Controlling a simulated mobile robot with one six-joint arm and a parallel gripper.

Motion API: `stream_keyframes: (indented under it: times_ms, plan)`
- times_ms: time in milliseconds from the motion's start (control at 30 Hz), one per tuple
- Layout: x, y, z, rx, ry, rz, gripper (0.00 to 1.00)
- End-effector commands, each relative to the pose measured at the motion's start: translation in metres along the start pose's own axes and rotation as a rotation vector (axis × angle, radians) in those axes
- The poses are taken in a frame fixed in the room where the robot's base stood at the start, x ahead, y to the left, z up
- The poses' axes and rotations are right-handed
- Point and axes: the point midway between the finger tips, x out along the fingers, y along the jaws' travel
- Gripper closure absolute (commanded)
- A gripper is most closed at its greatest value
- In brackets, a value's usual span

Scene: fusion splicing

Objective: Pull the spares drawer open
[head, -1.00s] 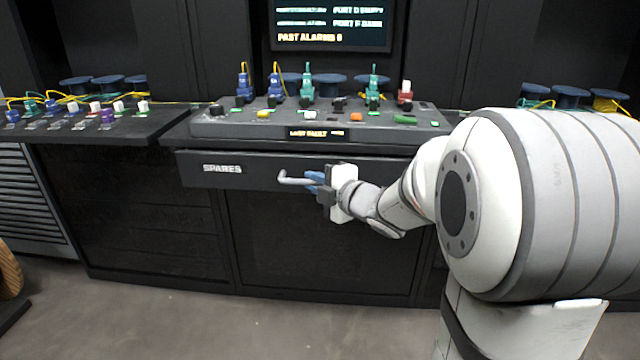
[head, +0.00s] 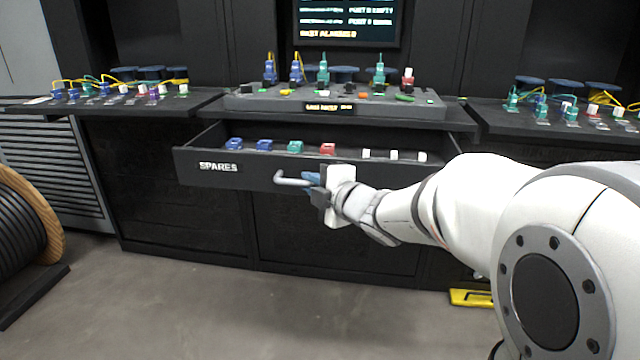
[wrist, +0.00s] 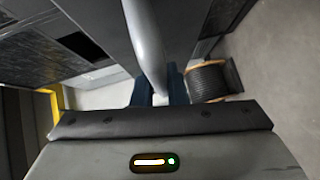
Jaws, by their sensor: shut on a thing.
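The spares drawer (head: 225,180) is a black drawer labelled SPARES under the workbench in the head view. It stands pulled out, and its inside shows several coloured connectors and small white pieces. Its grey bar handle (head: 292,181) is on the front panel. My gripper (head: 312,182) is shut on the handle, with blue fingertips around it. In the wrist view the handle (wrist: 147,45) runs down between the blue fingers (wrist: 158,92).
Above the drawer is a console (head: 335,103) with coloured plugs. Side benches (head: 120,103) stand left and right with more connectors. A cable reel (head: 25,225) stands on the floor at left, and a yellow object (head: 470,298) lies at lower right. The floor in front is clear.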

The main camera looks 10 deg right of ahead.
Motion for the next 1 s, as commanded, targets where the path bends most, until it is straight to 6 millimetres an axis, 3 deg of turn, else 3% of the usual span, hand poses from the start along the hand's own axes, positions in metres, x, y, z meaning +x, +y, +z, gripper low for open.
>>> stream_keyframes:
  times_ms: [467, 500, 733, 1000]
  plan:
    - [-0.0022, -0.0012, -0.0008, 0.000, -0.001, -0.001, 1.00]
    - [-0.0022, -0.0012, -0.0007, 0.000, -0.002, -0.001, 0.85]
    - [-0.0025, -0.0007, 0.0002, 0.001, -0.004, 0.000, 0.66]
    - [-0.0046, 0.0003, 0.0007, 0.001, -0.005, 0.001, 0.66]
